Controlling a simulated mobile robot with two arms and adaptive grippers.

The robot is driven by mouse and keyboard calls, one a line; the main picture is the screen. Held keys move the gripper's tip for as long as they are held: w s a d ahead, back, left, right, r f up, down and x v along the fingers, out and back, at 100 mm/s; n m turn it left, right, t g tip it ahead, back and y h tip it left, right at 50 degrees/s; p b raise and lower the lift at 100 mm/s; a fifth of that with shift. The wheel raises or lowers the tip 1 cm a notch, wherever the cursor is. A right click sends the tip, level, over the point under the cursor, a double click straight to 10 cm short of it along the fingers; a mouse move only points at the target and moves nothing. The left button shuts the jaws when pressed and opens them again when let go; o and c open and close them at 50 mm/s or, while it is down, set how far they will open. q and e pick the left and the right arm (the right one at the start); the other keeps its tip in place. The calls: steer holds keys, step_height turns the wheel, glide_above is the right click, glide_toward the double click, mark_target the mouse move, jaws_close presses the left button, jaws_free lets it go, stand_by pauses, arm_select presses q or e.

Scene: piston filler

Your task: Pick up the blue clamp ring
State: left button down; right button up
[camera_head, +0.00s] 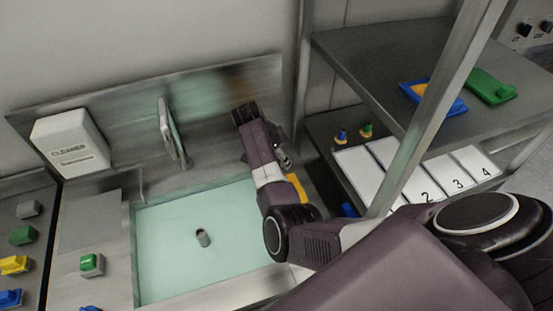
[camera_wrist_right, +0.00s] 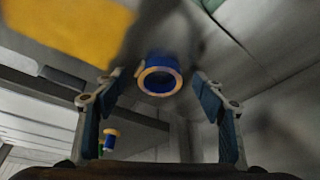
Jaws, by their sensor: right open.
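A blue ring with a tan inner rim, which looks like the blue clamp ring (camera_wrist_right: 158,86), shows in the right wrist view. It lies ahead of my right gripper (camera_wrist_right: 160,97), between the two open fingers in the picture. No finger visibly touches it. In the head view my right gripper (camera_head: 285,160) is small and mostly hidden by its own arm, beside the right edge of the sink. I cannot make out the ring there. My left gripper is not in view.
A yellow thing (camera_head: 297,187) lies partly behind my right arm. A shelf unit (camera_head: 345,52) with a metal post stands close on the right. The cleaner box (camera_head: 70,145) is at the left.

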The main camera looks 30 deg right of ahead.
steer(key=c, duration=1.3)
steer(key=shift+r, duration=0.1)
